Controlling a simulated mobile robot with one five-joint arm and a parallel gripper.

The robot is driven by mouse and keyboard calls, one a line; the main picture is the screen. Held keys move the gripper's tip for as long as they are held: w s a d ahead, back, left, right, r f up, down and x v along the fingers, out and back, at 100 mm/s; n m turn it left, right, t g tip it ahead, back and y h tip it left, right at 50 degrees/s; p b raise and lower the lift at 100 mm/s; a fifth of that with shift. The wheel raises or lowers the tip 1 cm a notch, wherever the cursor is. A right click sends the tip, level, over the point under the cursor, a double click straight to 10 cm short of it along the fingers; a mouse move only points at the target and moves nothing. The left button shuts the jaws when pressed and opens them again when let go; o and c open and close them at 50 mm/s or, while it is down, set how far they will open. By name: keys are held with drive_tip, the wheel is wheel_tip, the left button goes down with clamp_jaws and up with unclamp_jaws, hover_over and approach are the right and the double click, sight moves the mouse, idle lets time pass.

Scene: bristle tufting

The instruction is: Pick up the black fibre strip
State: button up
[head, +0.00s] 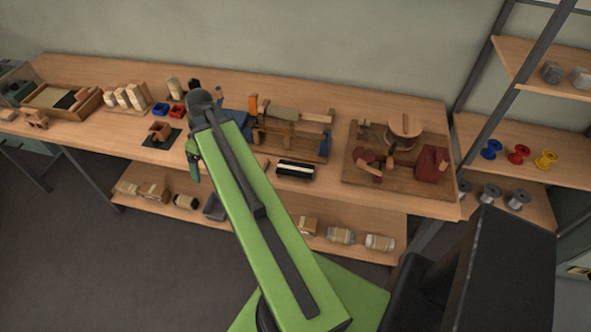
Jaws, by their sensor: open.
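A dark block with a pale band (296,169) lies at the bench's front edge. My gripper (194,178) hangs at the end of my green arm near the front edge, well to the right of the tray. It is open; its fingertips are small and partly hidden by the arm, and I see nothing between them.
Pale upright blocks (124,97), blue and red small bins (177,111) and a dark mat with a wooden piece (160,133) stand between tray and gripper. A wooden machine (290,125) and a board with red parts (400,160) are to the right. A lower shelf (270,222) holds several items.

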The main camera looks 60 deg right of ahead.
drive_tip(key=s+d+n+t, duration=0.1)
drive_tip(key=s+d, duration=0.6)
drive_tip(key=d, duration=0.3)
drive_tip(key=s+d+t, duration=0.1)
drive_tip(key=s+d, duration=0.5)
drive_tip(key=d, duration=0.4)
drive_tip(key=n+t, duration=0.1)
drive_tip(key=t, duration=0.1)
approach(295, 168)
drive_tip(key=f+b, duration=0.1)
drive_tip(key=b, duration=0.4)
drive_tip(key=w+f+b, duration=0.1)
drive_tip(key=b, duration=0.5)
drive_tip(key=shift+g, duration=0.3)
drive_tip(key=shift+w+f+b, duration=0.15)
drive_tip(key=shift+f+b, duration=0.1)
drive_tip(key=shift+b, duration=0.1)
drive_tip(key=shift+w+a, duration=0.1)
drive_tip(key=b+x, duration=0.4)
drive_tip(key=x, duration=0.1)
drive_tip(key=shift+a+f+b, duration=0.1)
drive_tip(key=shift+a+b, duration=0.1)
drive_tip(key=shift+b, duration=0.2)
drive_tip(key=c, duration=1.5)
drive_tip(key=shift+o, duration=0.2)
